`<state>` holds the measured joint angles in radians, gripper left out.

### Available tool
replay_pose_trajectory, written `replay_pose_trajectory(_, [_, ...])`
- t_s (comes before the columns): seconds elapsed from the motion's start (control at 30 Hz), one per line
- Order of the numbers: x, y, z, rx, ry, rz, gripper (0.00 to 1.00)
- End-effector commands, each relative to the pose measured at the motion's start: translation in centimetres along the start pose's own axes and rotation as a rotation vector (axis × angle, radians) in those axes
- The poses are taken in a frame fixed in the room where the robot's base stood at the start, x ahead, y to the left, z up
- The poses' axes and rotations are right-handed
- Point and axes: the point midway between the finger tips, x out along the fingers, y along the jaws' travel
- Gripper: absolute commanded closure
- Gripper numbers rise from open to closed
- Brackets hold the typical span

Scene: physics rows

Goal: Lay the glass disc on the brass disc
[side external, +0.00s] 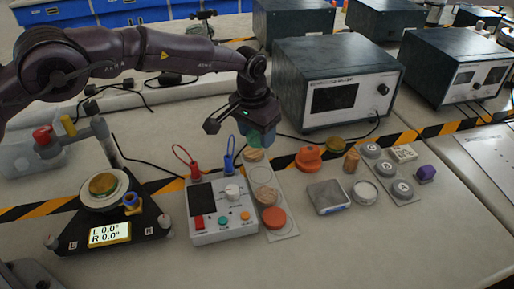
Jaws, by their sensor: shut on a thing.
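My gripper (262,138) points down above the far end of a pale strip of discs, near the front of a large meter. It is shut on a greenish, see-through disc, the glass disc (254,141), which is partly hidden by the fingers. A gold-coloured disc, seemingly the brass disc (103,184), lies on a round white plate at the left, on a black three-footed stand. My gripper is well to the right of that stand. Whether the glass disc touches the strip below is hard to tell.
The pale strip (285,236) holds tan and orange discs. A control box (222,218) with upright red and blue plugs stands between strip and stand. A grey post (104,143) rises behind the stand.

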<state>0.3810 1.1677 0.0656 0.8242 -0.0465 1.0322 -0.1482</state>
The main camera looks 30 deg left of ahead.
Motion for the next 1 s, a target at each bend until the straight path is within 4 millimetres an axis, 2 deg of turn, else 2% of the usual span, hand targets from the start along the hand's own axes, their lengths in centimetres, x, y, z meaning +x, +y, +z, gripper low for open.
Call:
replay_pose_trajectory(0.17, [-4.1, -1.8, -0.9, -0.029, 0.005, -0.003, 0.71])
replay_pose_trajectory(0.33, [-7.5, -4.8, 0.6, -0.084, 0.003, -0.009, 0.71])
replay_pose_trajectory(0.47, [-9.4, -7.4, 2.7, -0.150, 0.002, -0.017, 0.71])
replay_pose_trajectory(0.73, [-11.8, -12.7, 9.7, -0.335, 0.004, -0.038, 0.71])
replay_pose_trajectory(1.0, [-11.8, -15.8, 18.9, -0.531, 0.003, -0.062, 0.71])
